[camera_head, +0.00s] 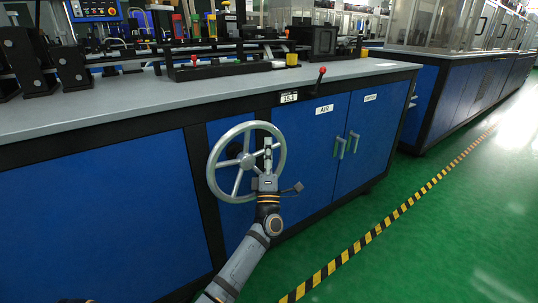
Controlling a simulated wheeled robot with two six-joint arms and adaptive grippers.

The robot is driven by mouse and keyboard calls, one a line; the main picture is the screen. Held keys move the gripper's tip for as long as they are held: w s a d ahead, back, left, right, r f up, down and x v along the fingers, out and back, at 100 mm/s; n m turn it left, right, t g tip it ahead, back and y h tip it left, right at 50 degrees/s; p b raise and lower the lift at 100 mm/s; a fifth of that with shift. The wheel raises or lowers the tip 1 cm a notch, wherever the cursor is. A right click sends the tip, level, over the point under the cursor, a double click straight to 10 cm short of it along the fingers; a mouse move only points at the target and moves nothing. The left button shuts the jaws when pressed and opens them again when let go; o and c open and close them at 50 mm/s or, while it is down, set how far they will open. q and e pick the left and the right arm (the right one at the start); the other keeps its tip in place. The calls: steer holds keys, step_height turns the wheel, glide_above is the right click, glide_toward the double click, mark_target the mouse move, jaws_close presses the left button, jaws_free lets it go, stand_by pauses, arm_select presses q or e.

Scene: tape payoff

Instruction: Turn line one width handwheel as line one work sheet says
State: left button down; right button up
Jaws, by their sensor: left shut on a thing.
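The handwheel (215,172) is a grey spoked wheel on the blue front of the long bench. My left gripper (266,158) is at the right part of its rim, shut on the wheel, with my arm coming up from below. The gripper covers part of the wheel's right side. A small display reading about 15.1 (289,98) sits on the bench's edge, above and right of the wheel. No work sheet can be made out. My right gripper is not in view.
A red-knobbed lever (321,72) stands above the display. Blue doors (318,150), one labelled AIR, are right of the wheel. Machine parts (215,70) crowd the bench top. The green floor (440,230) is clear, with a yellow-black stripe (375,232).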

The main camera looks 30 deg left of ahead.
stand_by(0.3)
arm_select(q)
steer(key=c, duration=1.6)
jaws_free()
steer(key=v, duration=1.2)
